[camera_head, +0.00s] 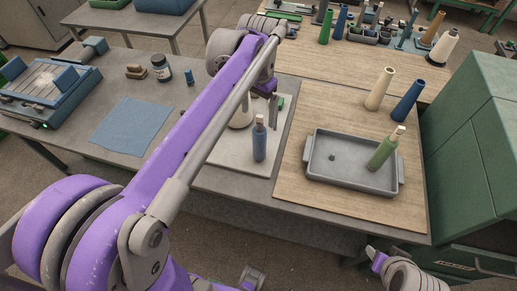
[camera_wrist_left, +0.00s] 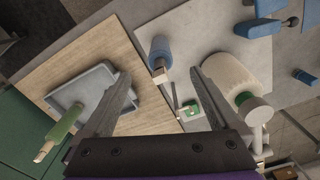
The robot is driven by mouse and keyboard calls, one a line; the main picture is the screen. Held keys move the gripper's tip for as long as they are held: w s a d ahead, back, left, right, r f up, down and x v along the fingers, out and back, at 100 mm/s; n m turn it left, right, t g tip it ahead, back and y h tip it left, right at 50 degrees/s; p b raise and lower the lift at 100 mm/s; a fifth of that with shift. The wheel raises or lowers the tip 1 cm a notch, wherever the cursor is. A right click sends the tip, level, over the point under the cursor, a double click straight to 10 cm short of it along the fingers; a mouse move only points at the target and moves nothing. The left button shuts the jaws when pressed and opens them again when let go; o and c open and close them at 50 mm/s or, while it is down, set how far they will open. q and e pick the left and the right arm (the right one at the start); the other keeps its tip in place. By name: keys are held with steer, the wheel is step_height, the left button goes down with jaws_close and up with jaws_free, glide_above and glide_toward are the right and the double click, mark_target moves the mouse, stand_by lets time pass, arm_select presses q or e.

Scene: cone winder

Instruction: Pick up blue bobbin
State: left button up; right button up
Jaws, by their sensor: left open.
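The blue bobbin (camera_head: 259,143) stands upright on a pale board, with a wooden tip on top. In the left wrist view the blue bobbin (camera_wrist_left: 161,50) shows ahead, beyond and between the fingertips, apart from both. My left gripper (camera_head: 271,103) is open and empty above and just behind the bobbin in the head view. Its two spread fingers show in the left wrist view (camera_wrist_left: 160,88). Part of my right arm shows at the bottom right of the head view; its jaws cannot be made out.
A cream cone (camera_wrist_left: 235,80) stands beside the right finger in the wrist view. A grey tray (camera_head: 345,180) holds a leaning green bobbin (camera_head: 383,151). A cream cone (camera_head: 380,90) and blue cone (camera_head: 407,101) stand behind it. A blue cloth (camera_head: 130,125) lies left.

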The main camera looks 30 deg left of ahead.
mark_target(260, 133)
arm_select(q)
steer(key=f, duration=0.2)
steer(key=w+f, duration=0.1)
steer(key=f, duration=0.1)
steer(key=shift+w+f, duration=0.1)
steer(key=shift+f, duration=0.4)
steer(key=shift+s+f, duration=0.25)
steer(key=shift+f, duration=0.25)
step_height(260, 133, down, 4)
steer(key=shift+f, duration=0.2)
steer(key=c, duration=1.3)
